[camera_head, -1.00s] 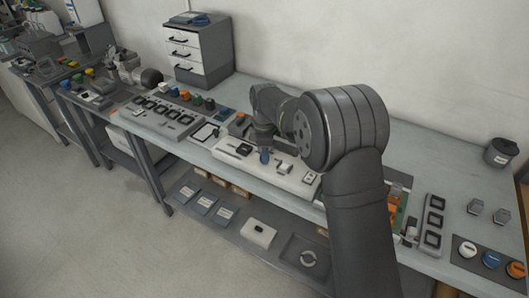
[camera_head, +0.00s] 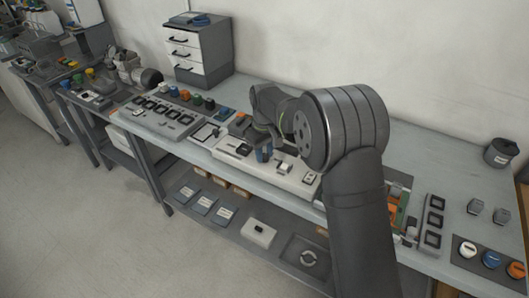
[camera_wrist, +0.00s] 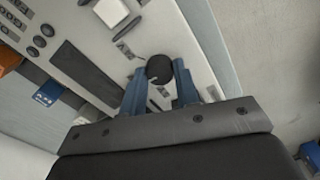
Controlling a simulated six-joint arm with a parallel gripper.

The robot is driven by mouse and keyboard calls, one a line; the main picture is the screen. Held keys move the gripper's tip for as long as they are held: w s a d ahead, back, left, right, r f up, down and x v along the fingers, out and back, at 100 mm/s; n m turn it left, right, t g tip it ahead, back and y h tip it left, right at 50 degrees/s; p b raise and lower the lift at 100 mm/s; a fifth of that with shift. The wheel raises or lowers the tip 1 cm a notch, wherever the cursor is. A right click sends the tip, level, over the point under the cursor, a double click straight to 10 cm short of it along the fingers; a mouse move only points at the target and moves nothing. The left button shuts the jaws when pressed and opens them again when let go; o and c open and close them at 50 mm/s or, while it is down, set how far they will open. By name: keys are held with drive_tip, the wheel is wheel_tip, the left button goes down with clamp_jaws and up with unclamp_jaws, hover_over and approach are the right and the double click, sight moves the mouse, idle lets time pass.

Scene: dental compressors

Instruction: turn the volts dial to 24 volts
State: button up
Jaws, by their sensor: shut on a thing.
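The dial is a round black knob (camera_wrist: 159,68) on a pale panel (camera_wrist: 190,30) in the wrist view. It has a small light mark near its lower edge. My gripper (camera_wrist: 160,80) has two blue fingers, one on each side of the knob, and is shut on it. In the head view my gripper (camera_head: 263,155) reaches down to the pale panel unit (camera_head: 297,176) on the bench. There the knob is hidden by the fingers. I cannot read any volt numbers around it.
In the wrist view a white block (camera_wrist: 112,12), a long dark window (camera_wrist: 88,77) and several small round black knobs lie to the left. In the head view a row of coloured knobs and dark square frames stands left of the panel. A drawer cabinet (camera_head: 201,50) stands behind.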

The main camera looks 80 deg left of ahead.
sight(265, 155)
drive_tip(key=m, duration=0.5)
drive_tip(key=shift+m, duration=0.3)
drive_tip(key=m, duration=0.5)
drive_tip(key=shift+m, duration=0.3)
drive_tip(key=o, duration=1)
drive_tip(key=shift+c, duration=0.2)
wheel_tip(265, 155, up, 17)
drive_tip(key=shift+r, duration=0.2)
